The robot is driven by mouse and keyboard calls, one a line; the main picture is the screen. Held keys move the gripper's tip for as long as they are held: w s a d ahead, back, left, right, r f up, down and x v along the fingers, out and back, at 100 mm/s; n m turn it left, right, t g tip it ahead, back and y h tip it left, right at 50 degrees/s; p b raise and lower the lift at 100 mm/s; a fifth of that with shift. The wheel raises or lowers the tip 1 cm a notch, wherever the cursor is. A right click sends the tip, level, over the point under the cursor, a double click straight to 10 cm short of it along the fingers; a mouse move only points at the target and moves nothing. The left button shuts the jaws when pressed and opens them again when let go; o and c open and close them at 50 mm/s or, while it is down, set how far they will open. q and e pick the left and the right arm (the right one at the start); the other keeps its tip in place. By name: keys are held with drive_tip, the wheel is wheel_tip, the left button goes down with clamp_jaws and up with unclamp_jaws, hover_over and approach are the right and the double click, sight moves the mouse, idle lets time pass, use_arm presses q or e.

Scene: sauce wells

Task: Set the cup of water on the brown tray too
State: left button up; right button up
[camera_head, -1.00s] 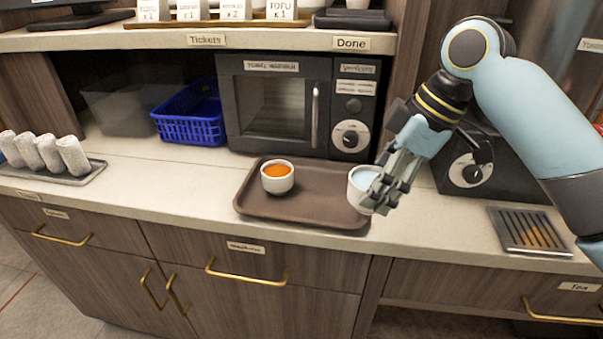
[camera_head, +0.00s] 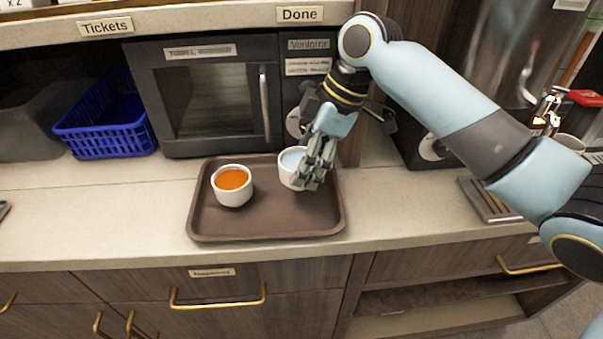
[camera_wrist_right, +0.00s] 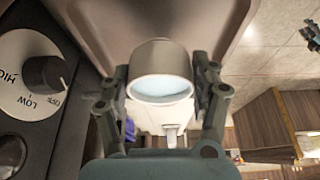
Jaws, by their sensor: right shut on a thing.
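The brown tray (camera_head: 270,222) lies on the counter in front of the oven. A white cup of orange sauce (camera_head: 232,187) stands on its left part. The white cup of water (camera_head: 290,171), pale blue inside, is over the right part of the tray. My right gripper (camera_head: 312,172) is shut on this cup at its right side. In the right wrist view the cup (camera_wrist_right: 160,62) sits between the two fingers (camera_wrist_right: 162,100). I cannot tell whether its base touches the tray. My left gripper is not in view.
A dark oven (camera_head: 212,98) stands close behind the tray. A blue basket (camera_head: 108,122) is at the left. Another dark appliance with a knob (camera_head: 430,148) and a slotted metal plate (camera_head: 487,200) are at the right. The tray's front middle and the counter left of it are clear.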

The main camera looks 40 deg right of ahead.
drive_tip(key=shift+f, duration=1.9)
drive_tip(key=o, duration=1.1)
drive_tip(key=shift+c, duration=0.2)
drive_tip(key=shift+o, duration=1.1)
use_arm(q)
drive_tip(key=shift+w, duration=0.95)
use_arm(e)
drive_tip(key=shift+o, duration=0.3)
drive_tip(key=shift+d+r, duration=0.15)
drive_tip(key=shift+r, duration=0.3)
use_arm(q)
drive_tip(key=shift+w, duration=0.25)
use_arm(e)
drive_tip(key=v, duration=1.1)
